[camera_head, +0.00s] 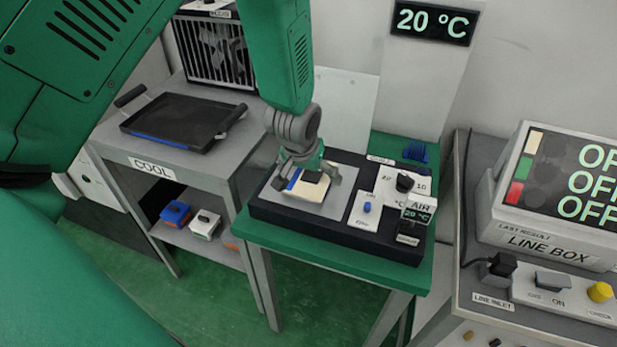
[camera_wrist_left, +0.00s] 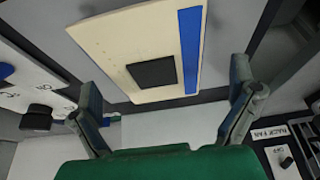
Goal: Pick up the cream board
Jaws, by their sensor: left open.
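The cream board (camera_head: 306,191) is a small flat plate with a blue stripe along one edge and a black square on it. It lies on the grey plate of a black bench device. In the left wrist view the cream board (camera_wrist_left: 125,35) fills the upper middle, with its blue stripe to the right. My left gripper (camera_head: 308,172) points down just over the board and hides part of it. In the wrist view its two fingers (camera_wrist_left: 165,88) are spread wide, with nothing between them. Whether they touch the board cannot be told. My right gripper is not in view.
The black device (camera_head: 272,211) with knobs and a "20 °C" readout stands on a green-topped bench (camera_head: 300,252). Left is a "COOL" table with a black tray (camera_head: 183,121) before a fan (camera_head: 219,50). Right is a line box (camera_head: 550,240) with switches.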

